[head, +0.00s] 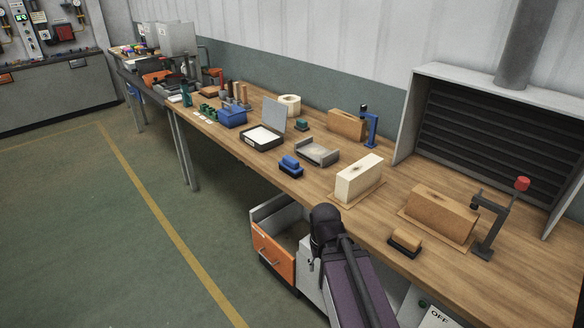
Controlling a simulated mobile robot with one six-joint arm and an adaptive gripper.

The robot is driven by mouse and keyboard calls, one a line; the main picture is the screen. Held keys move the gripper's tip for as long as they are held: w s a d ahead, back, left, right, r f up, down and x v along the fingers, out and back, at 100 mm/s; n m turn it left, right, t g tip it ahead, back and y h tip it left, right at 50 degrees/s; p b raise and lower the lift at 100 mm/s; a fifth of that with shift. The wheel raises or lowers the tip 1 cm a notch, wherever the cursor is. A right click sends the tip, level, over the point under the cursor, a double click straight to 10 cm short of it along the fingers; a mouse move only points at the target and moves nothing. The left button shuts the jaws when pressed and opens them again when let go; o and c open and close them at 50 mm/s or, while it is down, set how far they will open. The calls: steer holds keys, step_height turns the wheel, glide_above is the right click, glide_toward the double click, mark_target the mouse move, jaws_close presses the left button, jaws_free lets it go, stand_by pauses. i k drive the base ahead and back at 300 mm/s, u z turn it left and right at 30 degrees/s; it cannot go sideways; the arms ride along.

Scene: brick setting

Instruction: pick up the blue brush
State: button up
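The blue brush (291,166) lies near the front edge of the long wooden workbench (405,190), around the middle of the head view. It has a blue body on a dark base. Nothing covers it. Part of my arm rises from the bottom of the view, below and to the right of the brush and apart from it. I cannot make out my gripper's fingers in this view.
A cream block (358,177) and a grey tray (317,152) stand right of the brush. An open black case (262,137) is behind it, left. A tan brush (405,240) lies farther right. An open orange drawer (273,254) juts out below the bench. The left floor is clear.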

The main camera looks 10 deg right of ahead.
mark_target(290, 165)
steer(key=u, duration=0.05)
steer(key=i, duration=1)
steer(key=z, duration=0.05)
